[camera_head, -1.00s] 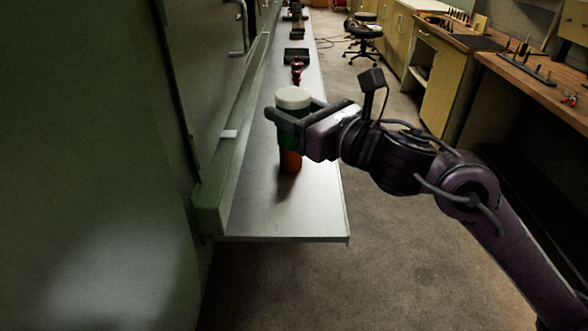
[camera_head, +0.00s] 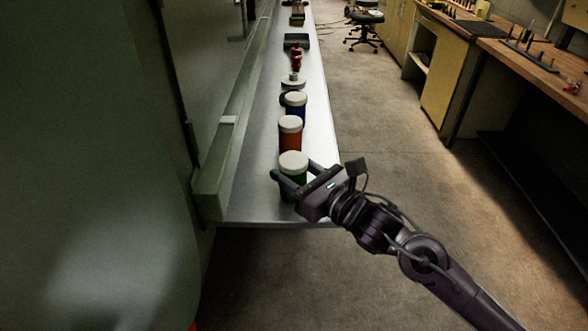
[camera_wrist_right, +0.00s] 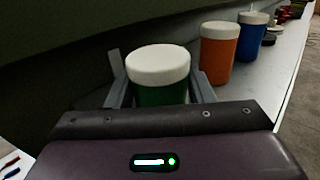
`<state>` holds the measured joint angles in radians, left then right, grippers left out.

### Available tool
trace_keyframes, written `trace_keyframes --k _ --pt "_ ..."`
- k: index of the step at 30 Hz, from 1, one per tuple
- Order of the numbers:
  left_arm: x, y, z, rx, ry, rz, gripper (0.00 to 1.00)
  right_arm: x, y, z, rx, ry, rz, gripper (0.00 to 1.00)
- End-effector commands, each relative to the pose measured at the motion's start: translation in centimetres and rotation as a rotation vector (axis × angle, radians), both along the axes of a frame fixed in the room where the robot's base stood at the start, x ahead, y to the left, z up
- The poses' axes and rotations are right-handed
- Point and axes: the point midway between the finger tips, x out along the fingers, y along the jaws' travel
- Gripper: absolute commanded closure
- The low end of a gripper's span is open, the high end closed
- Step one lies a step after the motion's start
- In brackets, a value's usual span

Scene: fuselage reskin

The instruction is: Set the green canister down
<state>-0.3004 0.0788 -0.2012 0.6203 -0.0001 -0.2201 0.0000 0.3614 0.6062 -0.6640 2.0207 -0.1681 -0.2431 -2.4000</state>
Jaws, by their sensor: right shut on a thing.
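The green canister (camera_head: 293,180) with a white lid is at the near end of the long metal shelf (camera_head: 245,207). My right gripper (camera_head: 290,178) is shut around its sides. In the right wrist view, the green canister (camera_wrist_right: 160,94) stands between the two fingers (camera_wrist_right: 160,85), lid upward. It looks upright. Its base is hidden, so I cannot tell whether it touches the shelf. My left gripper is not in view.
An orange canister (camera_head: 290,138) and a blue canister (camera_head: 296,108), both white-lidded, stand in line behind the green one. Red and dark items lie farther along. A green wall and ledge (camera_head: 213,180) border the shelf's left side. The shelf's front edge is close.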

Motion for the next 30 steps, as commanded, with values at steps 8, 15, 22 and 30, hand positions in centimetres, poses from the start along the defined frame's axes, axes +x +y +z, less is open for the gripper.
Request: trace_keyframes --k 8,15,22,30 --pt "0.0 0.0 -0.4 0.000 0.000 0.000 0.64 0.0 0.0 -0.2 0.001 -0.001 0.000 0.78" --pt "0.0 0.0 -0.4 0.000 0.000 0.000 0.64 0.0 0.0 -0.2 0.000 0.000 0.000 0.30" --pt "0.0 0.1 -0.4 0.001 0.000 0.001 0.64 0.0 0.0 -0.2 0.000 0.000 0.000 0.30" --pt "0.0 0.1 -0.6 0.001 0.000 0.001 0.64 -1.3 -1.4 -0.3 -0.004 0.001 0.000 0.30"
